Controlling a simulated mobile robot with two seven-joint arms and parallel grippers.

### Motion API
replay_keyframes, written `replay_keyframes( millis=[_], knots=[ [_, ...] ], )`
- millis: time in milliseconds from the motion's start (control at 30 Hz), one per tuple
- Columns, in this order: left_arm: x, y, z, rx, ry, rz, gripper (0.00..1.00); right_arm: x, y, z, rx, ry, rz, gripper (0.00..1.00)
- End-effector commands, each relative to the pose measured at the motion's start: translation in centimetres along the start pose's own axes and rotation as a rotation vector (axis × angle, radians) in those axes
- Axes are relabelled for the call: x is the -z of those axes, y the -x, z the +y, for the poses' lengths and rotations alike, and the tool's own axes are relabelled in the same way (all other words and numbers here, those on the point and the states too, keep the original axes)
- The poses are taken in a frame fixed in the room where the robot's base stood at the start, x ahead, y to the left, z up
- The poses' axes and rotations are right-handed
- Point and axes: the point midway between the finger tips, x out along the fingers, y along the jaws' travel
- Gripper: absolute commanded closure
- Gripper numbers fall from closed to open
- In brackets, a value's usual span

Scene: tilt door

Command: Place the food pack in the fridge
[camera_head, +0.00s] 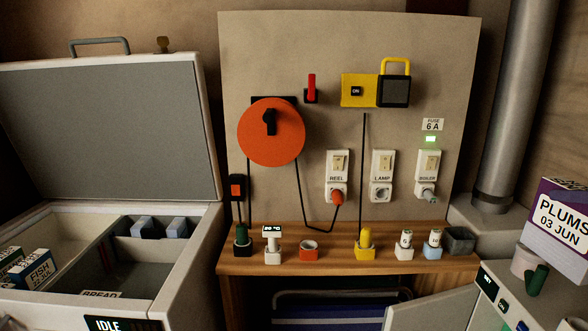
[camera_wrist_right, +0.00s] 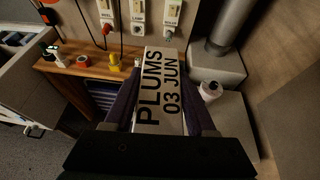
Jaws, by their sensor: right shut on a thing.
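The food pack (camera_head: 565,215), a box with a pale face reading "PLUMS 03 JUN" and purple sides, is at the right edge of the head view. It also fills the middle of the right wrist view (camera_wrist_right: 160,85). My right gripper (camera_wrist_right: 162,105) is shut on it, with a dark finger on each side, and holds it up. The fridge appears to be the white chest (camera_head: 185,250) at the left, its display reading "IDLE". Its grey-lined lid (camera_head: 110,130) stands raised. Inside are fish packs (camera_head: 30,268) and a bread pack (camera_head: 103,294), partly cut off. My left gripper is not in view.
A wooden bench (camera_head: 330,262) with small plugs and pots stands between chest and pack. Behind it is a panel (camera_head: 320,50) with an orange reel (camera_head: 271,132) and sockets. A metal pipe (camera_head: 515,100) rises at right. A pale cylinder (camera_head: 524,261) stands below the pack.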

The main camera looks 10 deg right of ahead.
Motion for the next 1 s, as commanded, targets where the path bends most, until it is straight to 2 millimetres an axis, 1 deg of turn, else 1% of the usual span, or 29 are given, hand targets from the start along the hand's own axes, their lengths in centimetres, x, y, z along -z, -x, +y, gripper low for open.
replay_keyframes(
  millis=[33, 167, 267, 433, 567, 600, 667, 700, 767, 800, 867, 900, 1000],
  knots=[
    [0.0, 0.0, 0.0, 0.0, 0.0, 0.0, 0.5, -0.7, -0.1, 0.6, -0.016, 0.011, -0.004, 1.0],
    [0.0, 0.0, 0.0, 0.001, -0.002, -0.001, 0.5, -2.1, -0.1, 2.8, -0.072, 0.036, -0.005, 1.0],
    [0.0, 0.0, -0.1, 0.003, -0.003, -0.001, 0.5, -3.4, 0.0, 4.8, -0.128, 0.06, -0.006, 1.0],
    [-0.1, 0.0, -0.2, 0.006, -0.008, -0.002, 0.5, -6.2, 0.8, 9.5, -0.26, 0.113, -0.007, 1.0],
    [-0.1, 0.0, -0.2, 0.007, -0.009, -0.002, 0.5, -8.4, 2.3, 13.8, -0.388, 0.164, -0.007, 1.0],
    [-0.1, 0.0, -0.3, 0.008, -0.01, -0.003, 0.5, -9.1, 3.0, 15.3, -0.435, 0.184, -0.007, 1.0],
    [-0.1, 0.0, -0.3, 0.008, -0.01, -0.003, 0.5, -10.1, 4.3, 17.6, -0.513, 0.214, -0.008, 1.0],
    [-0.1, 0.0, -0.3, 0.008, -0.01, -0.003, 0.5, -10.8, 5.3, 19.2, -0.568, 0.237, -0.01, 1.0],
    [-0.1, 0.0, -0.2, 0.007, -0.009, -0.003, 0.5, -11.5, 7.1, 21.6, -0.653, 0.272, -0.011, 1.0],
    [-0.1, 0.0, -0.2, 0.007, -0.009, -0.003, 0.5, -11.8, 8.4, 23.1, -0.71, 0.295, -0.012, 1.0],
    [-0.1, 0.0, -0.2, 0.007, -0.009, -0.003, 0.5, -12.0, 10.4, 25.1, -0.79, 0.327, -0.014, 1.0],
    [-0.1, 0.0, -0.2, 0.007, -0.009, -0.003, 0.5, -11.9, 11.7, 26.2, -0.839, 0.346, -0.012, 1.0],
    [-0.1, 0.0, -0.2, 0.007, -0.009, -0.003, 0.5, -11.2, 14.9, 28.4, -0.942, 0.388, -0.01, 1.0]
  ],
)
